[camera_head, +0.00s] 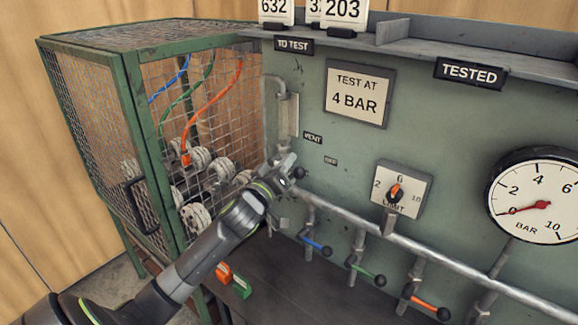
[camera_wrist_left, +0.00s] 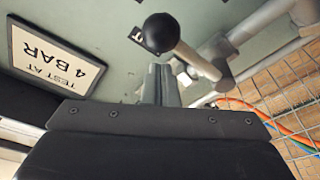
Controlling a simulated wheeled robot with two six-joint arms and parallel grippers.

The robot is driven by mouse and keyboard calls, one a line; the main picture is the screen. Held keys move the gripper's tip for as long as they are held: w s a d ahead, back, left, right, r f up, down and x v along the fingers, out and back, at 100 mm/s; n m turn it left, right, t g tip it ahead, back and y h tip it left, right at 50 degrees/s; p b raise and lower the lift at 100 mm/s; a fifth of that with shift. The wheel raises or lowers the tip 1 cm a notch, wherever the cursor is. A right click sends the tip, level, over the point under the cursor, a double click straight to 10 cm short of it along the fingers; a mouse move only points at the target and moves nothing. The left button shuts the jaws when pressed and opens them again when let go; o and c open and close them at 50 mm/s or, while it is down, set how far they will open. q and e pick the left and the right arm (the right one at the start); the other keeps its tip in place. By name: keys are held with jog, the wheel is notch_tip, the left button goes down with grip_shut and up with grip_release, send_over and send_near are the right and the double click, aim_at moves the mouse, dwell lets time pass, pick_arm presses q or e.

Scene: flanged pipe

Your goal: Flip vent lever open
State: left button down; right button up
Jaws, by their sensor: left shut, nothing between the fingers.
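The vent lever is a short metal rod with a black ball knob (camera_head: 299,173), below the VENT label (camera_head: 312,138) on the green panel. In the left wrist view its black knob (camera_wrist_left: 160,33) and rod (camera_wrist_left: 197,62) show just beyond my fingers, with the rod running to a metal pipe fitting. My left gripper (camera_head: 286,160) is shut and empty, close beside the lever; its fingers also show in the left wrist view (camera_wrist_left: 160,85). I cannot tell whether they touch the lever. The gripper partly hides the lever's pivot in the head view. My right gripper is not in view.
A green mesh cage (camera_head: 140,130) with hoses stands at left. A sloping pipe (camera_head: 400,238) carries blue, green and orange valve handles below the lever. A limit dial (camera_head: 402,190) and a pressure gauge (camera_head: 535,196), needle near 0, are at right. Orange and green blocks lie below.

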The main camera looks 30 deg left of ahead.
pick_arm(q)
jog(key=shift+s+d+f, duration=0.2)
jog(key=shift+d+f, duration=0.25)
jog(key=shift+f, duration=0.2)
